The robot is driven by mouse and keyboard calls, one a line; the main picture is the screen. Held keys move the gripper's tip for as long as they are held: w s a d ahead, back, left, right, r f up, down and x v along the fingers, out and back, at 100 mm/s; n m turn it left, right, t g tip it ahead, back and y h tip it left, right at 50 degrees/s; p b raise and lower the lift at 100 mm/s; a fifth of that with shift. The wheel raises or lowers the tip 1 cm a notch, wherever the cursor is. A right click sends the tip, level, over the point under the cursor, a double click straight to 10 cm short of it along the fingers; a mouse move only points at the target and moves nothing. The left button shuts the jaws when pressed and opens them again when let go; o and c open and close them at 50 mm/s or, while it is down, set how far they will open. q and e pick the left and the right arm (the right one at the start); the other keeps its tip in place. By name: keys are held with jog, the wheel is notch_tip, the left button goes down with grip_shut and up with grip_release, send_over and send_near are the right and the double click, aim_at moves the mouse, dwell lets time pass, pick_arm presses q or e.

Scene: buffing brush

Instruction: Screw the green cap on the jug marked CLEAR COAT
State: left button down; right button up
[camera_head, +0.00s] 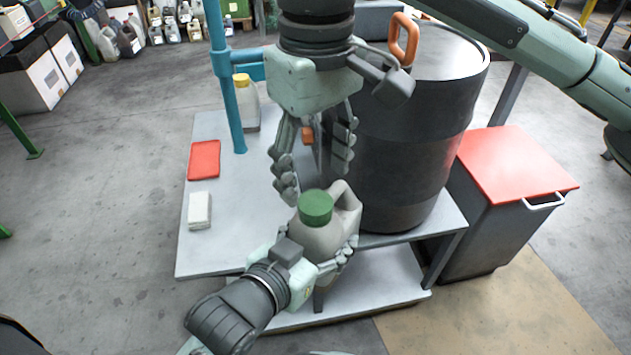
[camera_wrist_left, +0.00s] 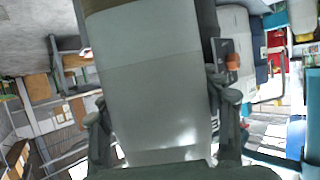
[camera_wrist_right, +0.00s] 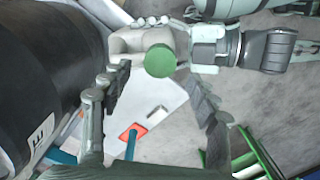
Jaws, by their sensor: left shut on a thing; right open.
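A pale grey jug (camera_head: 322,240) with a side handle is held roughly upright at the front edge of the table. The green cap (camera_head: 316,207) sits at its mouth; how tightly, I cannot tell. No lettering on the jug is readable. My left gripper (camera_head: 325,268) is shut around the jug's body, which fills the middle of the left wrist view (camera_wrist_left: 155,90). My right gripper (camera_head: 315,181) is open and points down just above the cap. In the right wrist view the green cap (camera_wrist_right: 160,61) shows between the spread fingers, and nothing is held there.
A large dark drum (camera_head: 400,150) stands close to the right of my right gripper. A yellow-capped jug (camera_head: 246,108) stands by the blue post (camera_head: 222,80). A red-topped cabinet (camera_head: 510,170) is at right.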

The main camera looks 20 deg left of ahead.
aim_at(315, 201)
jog(key=shift+r, duration=0.1)
jog(key=shift+c, duration=0.4)
jog(key=n, duration=0.2)
jog(key=r+n, duration=0.1)
jog(key=n, duration=0.1)
jog(key=r+n, duration=0.1)
jog(key=n, duration=0.4)
jog(key=r+n, duration=0.1)
jog(key=n, duration=0.2)
jog(key=shift+r, duration=0.2)
jog(key=shift+f, duration=4.05)
jog(key=c, duration=1.2)
jog(key=o, duration=1.3)
jog(key=shift+o, duration=0.2)
